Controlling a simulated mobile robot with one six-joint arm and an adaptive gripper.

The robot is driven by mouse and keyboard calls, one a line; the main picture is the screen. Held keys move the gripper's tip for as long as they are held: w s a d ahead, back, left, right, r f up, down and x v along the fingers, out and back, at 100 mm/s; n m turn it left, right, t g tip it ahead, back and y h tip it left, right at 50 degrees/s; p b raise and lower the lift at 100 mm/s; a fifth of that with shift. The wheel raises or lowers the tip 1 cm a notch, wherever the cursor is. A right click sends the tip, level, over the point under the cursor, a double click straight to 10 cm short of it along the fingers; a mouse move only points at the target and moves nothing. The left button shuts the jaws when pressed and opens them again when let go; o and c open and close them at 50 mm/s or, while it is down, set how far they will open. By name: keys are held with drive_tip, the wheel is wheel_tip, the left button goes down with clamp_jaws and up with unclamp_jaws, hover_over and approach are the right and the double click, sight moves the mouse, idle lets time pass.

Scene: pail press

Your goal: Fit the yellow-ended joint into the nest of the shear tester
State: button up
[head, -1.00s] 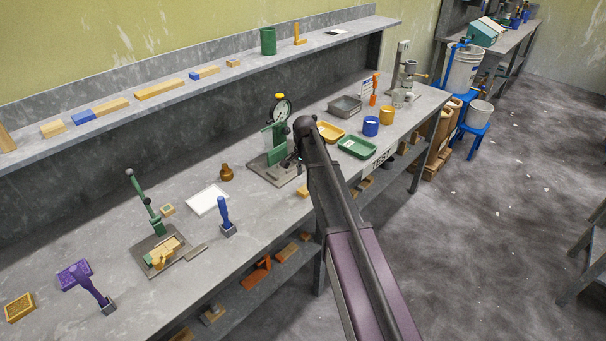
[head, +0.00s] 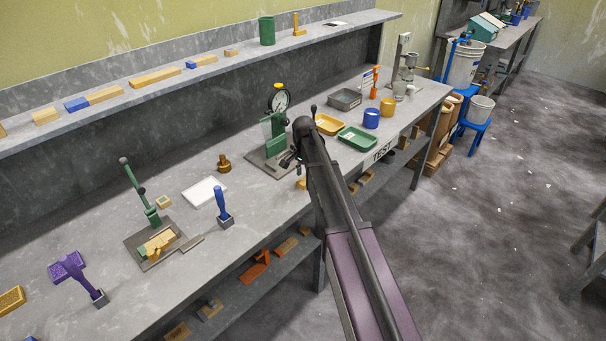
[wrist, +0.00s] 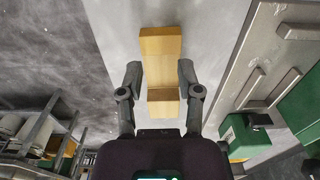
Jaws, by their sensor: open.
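My gripper (wrist: 160,78) is open, its two fingers on either side of a stepped, yellow-tan wooden joint (wrist: 160,68) on the bench top. A gap shows beside each finger, and nothing is gripped. In the head view only a small yellow corner of the joint (head: 300,184) shows beside my arm. The green shear tester (head: 274,132) with a round dial (head: 280,101) stands on a grey base plate just behind my gripper. In the wrist view its plate (wrist: 262,65) is at the right, with raised rails and green blocks. I cannot make out the nest clearly.
A green-levered jig (head: 153,245) holding wood pieces, a white tile (head: 204,190) and a blue-handled tool (head: 222,207) stand left of my arm. Yellow (head: 328,124) and green trays (head: 356,138) lie right of the tester. A shelf (head: 215,70) runs behind the bench.

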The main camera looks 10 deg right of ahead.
sight(304, 181)
drive_tip(key=shift+s+f+b, duration=0.1)
drive_tip(key=shift+f+b, duration=1.4)
drive_tip(key=shift+f, duration=0.35)
drive_tip(key=o, duration=0.3)
drive_tip(key=shift+r, duration=0.1)
clamp_jaws()
drive_tip(key=shift+r, duration=0.15)
wheel_tip(304, 181, up, 4)
drive_tip(key=p, duration=0.4)
drive_tip(key=shift+w, duration=0.2)
drive_tip(key=shift+s+f, duration=0.15)
drive_tip(key=shift+f, duration=0.1)
